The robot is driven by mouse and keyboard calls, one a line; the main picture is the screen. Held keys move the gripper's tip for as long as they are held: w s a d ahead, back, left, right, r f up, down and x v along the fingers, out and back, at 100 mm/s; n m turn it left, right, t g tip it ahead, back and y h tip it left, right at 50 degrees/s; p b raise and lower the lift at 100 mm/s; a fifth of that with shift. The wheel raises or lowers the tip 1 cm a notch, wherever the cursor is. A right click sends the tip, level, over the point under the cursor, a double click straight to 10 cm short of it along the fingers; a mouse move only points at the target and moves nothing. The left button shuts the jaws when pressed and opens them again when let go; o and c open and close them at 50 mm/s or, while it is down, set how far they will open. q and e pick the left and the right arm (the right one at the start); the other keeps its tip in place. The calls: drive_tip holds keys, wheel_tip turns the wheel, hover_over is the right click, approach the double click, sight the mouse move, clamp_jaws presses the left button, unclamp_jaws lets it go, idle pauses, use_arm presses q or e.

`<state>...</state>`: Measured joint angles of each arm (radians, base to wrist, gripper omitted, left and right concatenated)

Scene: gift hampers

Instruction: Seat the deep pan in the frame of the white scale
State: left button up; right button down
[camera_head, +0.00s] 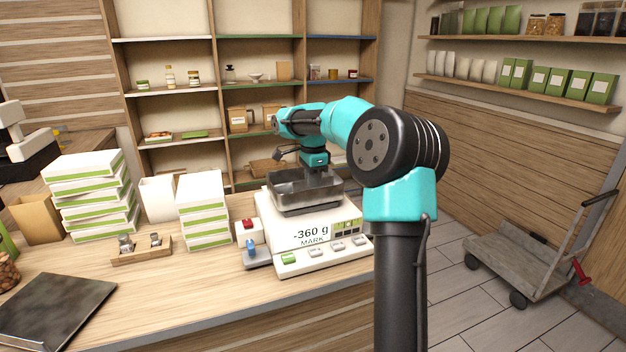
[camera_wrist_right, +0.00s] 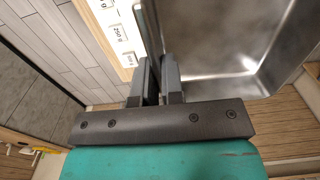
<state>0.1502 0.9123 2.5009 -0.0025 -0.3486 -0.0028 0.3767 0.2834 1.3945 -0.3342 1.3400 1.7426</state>
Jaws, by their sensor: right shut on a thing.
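The deep pan (camera_head: 291,194) is a grey metal rectangular tray. It is over the top of the white scale (camera_head: 290,262), roughly level. I cannot tell whether it touches the scale's frame, which the pan hides. The scale's display reads -360 g. My right gripper (camera_head: 318,174) is shut on the pan's wall, at its right part in the head view. In the right wrist view its fingers (camera_wrist_right: 158,80) pinch the rim beside the pan's shiny inside (camera_wrist_right: 215,45). My left gripper is not in view.
Stacked white boxes (camera_head: 203,209) stand left of the scale. A small wooden tray with weights (camera_head: 141,251) and a dark slab (camera_head: 58,308) lie on the counter (camera_head: 165,287). Shelves (camera_head: 257,88) stand behind. A trolley (camera_head: 535,260) is on the floor at right.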

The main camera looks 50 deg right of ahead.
drive_tip(key=shift+f, duration=0.35)
idle(1.6)
drive_tip(key=c, duration=1.2)
unclamp_jaws()
drive_tip(key=shift+o, duration=0.2)
drive_tip(key=shift+r, duration=0.1)
drive_tip(key=shift+r, duration=3.35)
